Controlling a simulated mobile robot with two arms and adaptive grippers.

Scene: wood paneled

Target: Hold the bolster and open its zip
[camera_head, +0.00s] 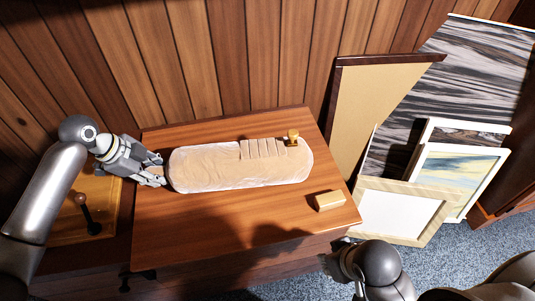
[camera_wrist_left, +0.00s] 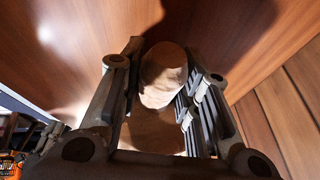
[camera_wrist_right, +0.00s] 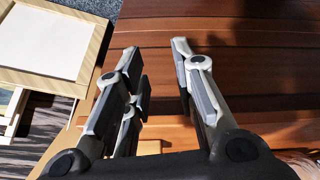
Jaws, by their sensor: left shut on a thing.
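The bolster (camera_head: 220,172) is a long pale beige cushion lying across the wooden table, with rounded ends. A row of pale strips (camera_head: 262,148) runs along the right part of its far side, and a small brass-coloured pull (camera_head: 292,137) stands at the right end of that row. My left gripper (camera_head: 161,172) is shut on the left end of the bolster. In the left wrist view the bolster end (camera_wrist_left: 163,75) sits between the fingers. My right gripper (camera_wrist_right: 160,60) is open and empty. In the head view it is at the front right, its fingers hard to make out.
A yellowish block (camera_head: 329,201) lies on the table (camera_head: 190,235) near its right edge. Framed pictures (camera_head: 400,213) and panels lean at the right. A wood-panelled wall (camera_head: 240,60) stands behind. The table's front part is clear.

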